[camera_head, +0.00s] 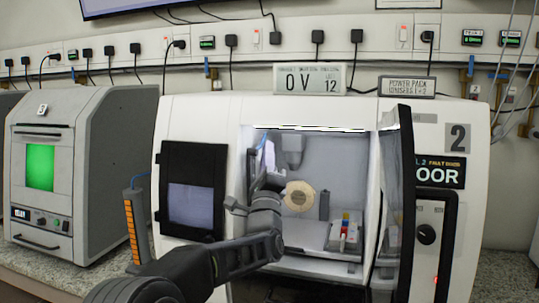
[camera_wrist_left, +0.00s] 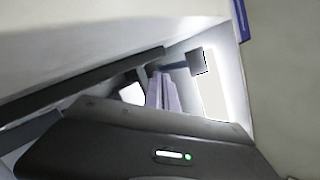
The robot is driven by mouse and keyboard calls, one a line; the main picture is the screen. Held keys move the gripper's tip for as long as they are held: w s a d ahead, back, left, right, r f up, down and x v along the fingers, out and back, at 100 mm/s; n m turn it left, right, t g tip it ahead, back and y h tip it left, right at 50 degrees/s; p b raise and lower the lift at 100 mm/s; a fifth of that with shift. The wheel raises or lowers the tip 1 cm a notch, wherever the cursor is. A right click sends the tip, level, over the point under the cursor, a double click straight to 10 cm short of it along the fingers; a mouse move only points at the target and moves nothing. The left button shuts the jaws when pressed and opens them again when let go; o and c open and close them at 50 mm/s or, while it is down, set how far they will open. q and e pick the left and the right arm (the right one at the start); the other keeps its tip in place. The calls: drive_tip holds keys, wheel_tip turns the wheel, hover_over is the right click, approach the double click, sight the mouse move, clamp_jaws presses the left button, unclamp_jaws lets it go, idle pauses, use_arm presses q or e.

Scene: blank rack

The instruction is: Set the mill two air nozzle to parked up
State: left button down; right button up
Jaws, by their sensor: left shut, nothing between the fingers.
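Mill two (camera_head: 205,115) is the white machine with a large "2", and its door (camera_head: 400,200) stands open at the right of the opening. My left arm comes in from the lower left, and my left gripper (camera_head: 265,160) is at the left side of the opening, shut and empty. In the left wrist view its fingers (camera_wrist_left: 163,92) are together, near a bright pale panel. A bluish-white piece shows beside the gripper in the head view. I cannot tell if it is the air nozzle, which my gripper may partly hide. My right gripper is not in view.
Inside the mill are a spindle (camera_head: 292,147), a round tan disc (camera_head: 299,196) and a small block with coloured parts (camera_head: 345,232). An orange segmented strip (camera_head: 133,230) stands at the mill's left. Another machine (camera_head: 85,170) with a green window is further left.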

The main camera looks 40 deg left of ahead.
use_arm(q)
drive_tip(key=b+v, duration=0.1)
drive_tip(key=v, duration=0.6)
drive_tip(key=shift+s, duration=0.2)
drive_tip(key=shift+d+f, duration=0.1)
drive_tip(key=w+d+r+m+h+p, duration=0.1)
drive_tip(key=w+d+r+h+p, duration=0.1)
drive_tip(key=d+p, duration=0.2)
drive_tip(key=shift+g+y, duration=0.3)
drive_tip(key=shift+g, duration=0.3)
drive_tip(key=f, duration=0.2)
drive_tip(key=s+f+p, duration=0.1)
drive_tip(key=f, duration=0.2)
drive_tip(key=shift+s+p, duration=0.15)
drive_tip(key=shift+p, duration=0.15)
drive_tip(key=shift+r, duration=0.1)
